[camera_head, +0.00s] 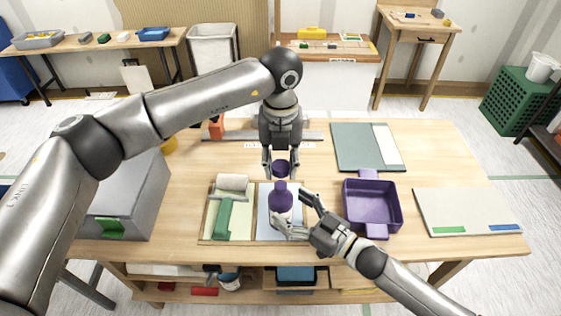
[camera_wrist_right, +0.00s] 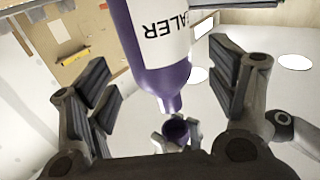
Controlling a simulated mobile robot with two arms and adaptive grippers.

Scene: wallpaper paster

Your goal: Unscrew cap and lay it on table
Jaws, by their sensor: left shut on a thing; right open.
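A purple bottle (camera_head: 281,199) with a white label stands on a pale blue sheet near the table's front middle. In the right wrist view the bottle (camera_wrist_right: 162,72) shows label letters "EALER" and a bare, narrow neck. My left gripper (camera_head: 280,164) points down and is shut on a purple cap (camera_head: 281,169), held apart from the bottle's neck. The cap also shows in the right wrist view (camera_wrist_right: 176,129). My right gripper (camera_head: 295,212) is open, its fingers on either side of the bottle; I cannot tell whether they touch it.
A purple tray (camera_head: 372,180) is right of the bottle. A roller and green tool (camera_head: 223,217) lie left. A grey-green board (camera_head: 357,147) lies behind and a pale panel (camera_head: 466,223) at right. A grey box (camera_head: 124,207) stands left. Bare wood (camera_head: 440,160) shows at the right.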

